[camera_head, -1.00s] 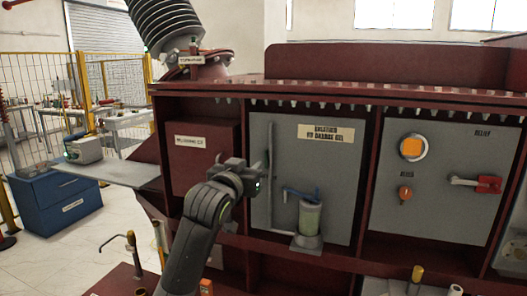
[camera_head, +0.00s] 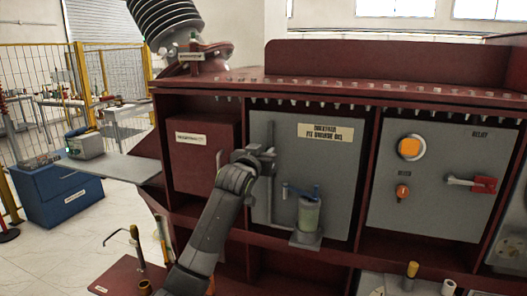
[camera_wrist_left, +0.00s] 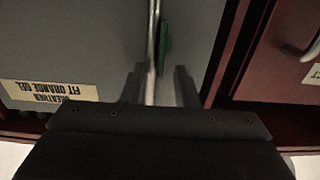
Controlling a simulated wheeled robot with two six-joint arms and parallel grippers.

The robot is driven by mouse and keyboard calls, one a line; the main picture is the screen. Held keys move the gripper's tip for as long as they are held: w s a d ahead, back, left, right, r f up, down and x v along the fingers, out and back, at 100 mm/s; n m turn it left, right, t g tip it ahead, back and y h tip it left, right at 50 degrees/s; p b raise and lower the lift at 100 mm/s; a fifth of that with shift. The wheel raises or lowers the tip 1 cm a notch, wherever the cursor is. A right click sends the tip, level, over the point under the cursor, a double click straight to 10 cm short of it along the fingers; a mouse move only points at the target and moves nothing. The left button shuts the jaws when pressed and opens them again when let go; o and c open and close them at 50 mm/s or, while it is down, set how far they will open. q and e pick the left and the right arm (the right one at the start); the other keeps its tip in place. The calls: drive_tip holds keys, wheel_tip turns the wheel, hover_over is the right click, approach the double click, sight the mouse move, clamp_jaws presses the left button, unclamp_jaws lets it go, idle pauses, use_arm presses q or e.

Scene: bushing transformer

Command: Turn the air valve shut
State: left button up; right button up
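A thin vertical pipe (camera_head: 270,205) runs up the front of the grey breather panel (camera_head: 330,165). In the left wrist view, the pipe (camera_wrist_left: 153,35) carries a narrow green part (camera_wrist_left: 164,45) lying along its side, which looks like the air valve's handle. My left gripper (camera_head: 268,158) is at the pipe in the head view and hides part of it. In the left wrist view, its two fingers (camera_wrist_left: 159,85) are apart, with the pipe between them and the green part just beyond the tips. Contact cannot be told. My right gripper is not in view.
A green breather jar (camera_head: 309,214) with a blue lever (camera_head: 303,190) stands right of the pipe. A dark red box (camera_head: 200,155) is left of my arm. A red-handled relay switch (camera_head: 484,184) is far right. A ledge (camera_head: 250,240) runs below the panels.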

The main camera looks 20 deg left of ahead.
use_arm(q)
drive_tip(key=shift+c, duration=0.2)
clamp_jaws()
drive_tip(key=shift+m, duration=0.3)
drive_tip(key=m+p, duration=0.1)
drive_tip(key=m, duration=0.4)
drive_tip(key=d+f+m+p, duration=0.1)
drive_tip(key=m, duration=0.5)
drive_tip(key=d+f+m+p, duration=0.1)
drive_tip(key=m, duration=0.5)
drive_tip(key=shift+d+f, duration=0.2)
drive_tip(key=shift+f, duration=0.05)
drive_tip(key=shift+m, duration=0.3)
drive_tip(key=shift+o, duration=0.2)
unclamp_jaws()
